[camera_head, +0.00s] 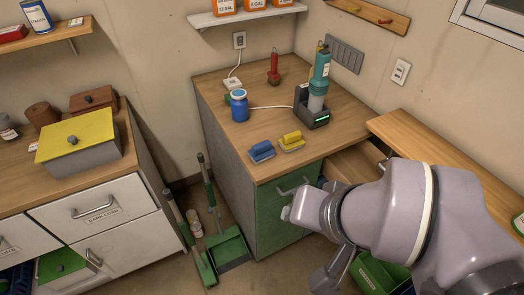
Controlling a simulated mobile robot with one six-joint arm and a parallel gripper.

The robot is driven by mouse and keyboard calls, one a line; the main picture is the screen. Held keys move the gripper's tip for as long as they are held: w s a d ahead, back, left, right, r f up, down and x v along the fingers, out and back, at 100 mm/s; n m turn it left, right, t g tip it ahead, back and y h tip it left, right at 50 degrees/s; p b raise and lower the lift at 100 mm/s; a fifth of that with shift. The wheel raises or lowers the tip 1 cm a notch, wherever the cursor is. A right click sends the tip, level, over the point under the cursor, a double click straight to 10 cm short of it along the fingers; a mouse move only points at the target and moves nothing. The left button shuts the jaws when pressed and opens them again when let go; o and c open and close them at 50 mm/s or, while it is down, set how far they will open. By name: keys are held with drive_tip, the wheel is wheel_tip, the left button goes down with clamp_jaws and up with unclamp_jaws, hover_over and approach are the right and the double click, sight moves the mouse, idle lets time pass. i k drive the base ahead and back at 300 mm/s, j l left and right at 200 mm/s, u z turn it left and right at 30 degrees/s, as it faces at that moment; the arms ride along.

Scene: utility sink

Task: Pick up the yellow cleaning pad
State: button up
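The yellow cleaning pad (291,139) lies on the wooden top of the green-doored cabinet, close to its front edge. It has a yellow raised top and a paler grey base. A similar blue pad (261,151) lies just to its left, with a small gap between them. My arm (395,212) comes in from the lower right, and its end parts hang in front of the cabinet, apart from the yellow pad. I cannot make out the gripper's fingers or whether they hold anything.
A blue jar (238,106) and a teal bottle in a dark stand (316,112) stand behind the pads. A red tool (274,68) stands farther back. A green dustpan (228,248) and brush stand on the floor left of the cabinet. An open wooden drawer (352,164) is to the right.

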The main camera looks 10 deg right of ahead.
sight(293, 142)
drive_tip(key=i+l+u, duration=0.35)
drive_tip(key=l, duration=0.3)
drive_tip(key=i+l+u, duration=0.2)
drive_tip(key=l, duration=0.15)
drive_tip(key=l+u, duration=0.15)
drive_tip(key=l, duration=0.25)
drive_tip(key=i, duration=0.05)
